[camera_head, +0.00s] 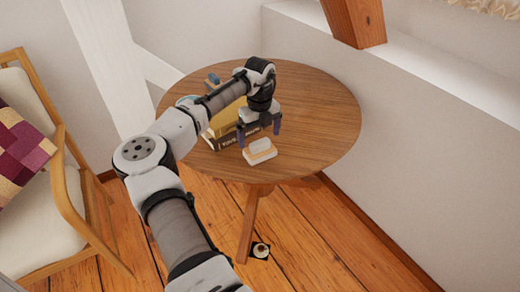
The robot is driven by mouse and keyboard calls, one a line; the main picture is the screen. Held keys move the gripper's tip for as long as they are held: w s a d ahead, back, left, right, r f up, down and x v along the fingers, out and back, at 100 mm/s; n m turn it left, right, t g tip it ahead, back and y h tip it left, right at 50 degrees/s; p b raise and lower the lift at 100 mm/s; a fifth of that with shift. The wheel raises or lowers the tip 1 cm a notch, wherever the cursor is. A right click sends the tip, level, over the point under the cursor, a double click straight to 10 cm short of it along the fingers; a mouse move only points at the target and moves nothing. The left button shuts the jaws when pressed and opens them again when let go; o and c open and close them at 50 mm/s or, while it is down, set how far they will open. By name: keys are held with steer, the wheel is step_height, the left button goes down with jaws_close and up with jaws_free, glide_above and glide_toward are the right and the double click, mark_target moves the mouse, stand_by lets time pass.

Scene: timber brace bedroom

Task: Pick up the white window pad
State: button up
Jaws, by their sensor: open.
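A small white pad with a tan layer (260,149) lies on the round wooden table (325,115), near its front edge; I take it to be the white window pad. My gripper (259,137) points down with its two dark fingers spread, just behind and above the pad. The fingers appear on either side of it, but I cannot tell how high they are. The pad's top and front face show.
Books (226,122) stand or lie left of my gripper, partly hidden by my arm. A small blue item (214,80) is at the table's back. A chair (60,190) is at left, a white wall ledge (440,75) at right. The table's right side is clear.

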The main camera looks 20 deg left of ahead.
mark_target(260, 142)
steer(key=shift+w+f+p, duration=0.15)
steer(key=shift+f+p, duration=0.6)
steer(key=shift+f, duration=2.1)
steer(key=c, duration=0.7)
steer(key=shift+c, duration=0.3)
steer(key=shift+r, duration=0.1)
step_height(260, 142, up, 20)
steer(key=b, duration=0.2)
steer(key=o, duration=0.4)
steer(key=shift+c, duration=1.3)
